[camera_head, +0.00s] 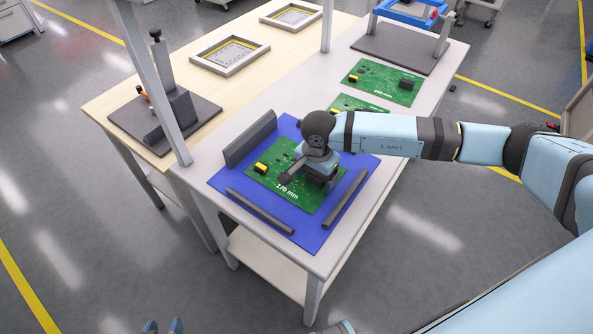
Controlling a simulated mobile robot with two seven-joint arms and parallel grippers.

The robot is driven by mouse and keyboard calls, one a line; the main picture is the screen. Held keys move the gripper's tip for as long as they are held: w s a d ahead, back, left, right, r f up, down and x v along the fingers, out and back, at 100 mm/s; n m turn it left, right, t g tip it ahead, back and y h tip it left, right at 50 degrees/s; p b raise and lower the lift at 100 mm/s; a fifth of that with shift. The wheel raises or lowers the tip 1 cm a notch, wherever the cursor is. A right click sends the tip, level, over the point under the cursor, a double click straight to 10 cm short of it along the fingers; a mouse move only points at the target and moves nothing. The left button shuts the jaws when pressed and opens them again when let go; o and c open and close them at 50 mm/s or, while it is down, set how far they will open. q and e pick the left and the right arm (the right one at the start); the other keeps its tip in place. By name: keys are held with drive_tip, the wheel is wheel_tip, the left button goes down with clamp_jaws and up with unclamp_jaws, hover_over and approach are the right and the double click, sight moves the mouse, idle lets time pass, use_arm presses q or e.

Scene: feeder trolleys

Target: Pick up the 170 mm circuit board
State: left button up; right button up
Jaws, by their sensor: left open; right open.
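The 170 mm circuit board (268,180) is green with white "170 mm" lettering and a yellow part. It lies flat on a blue mat (228,183) at the near end of the white table. My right gripper (308,182) comes in from the right and is directly over the board, open. It hides the board's right part, and I cannot tell whether its fingers touch the board. My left gripper (163,326) is open and empty at the bottom edge, away from the table; only its fingertips show.
Dark bars (260,211) and a taller dark block (250,139) surround the board on the mat. Two more green boards, one nearer (350,103) and one farther (382,82), lie behind my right arm. A grey upright post (152,80) stands at the table's left edge.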

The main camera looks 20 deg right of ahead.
drive_tip(key=shift+f, duration=0.2)
drive_tip(key=c, duration=1.2)
drive_tip(key=shift+r, duration=0.2)
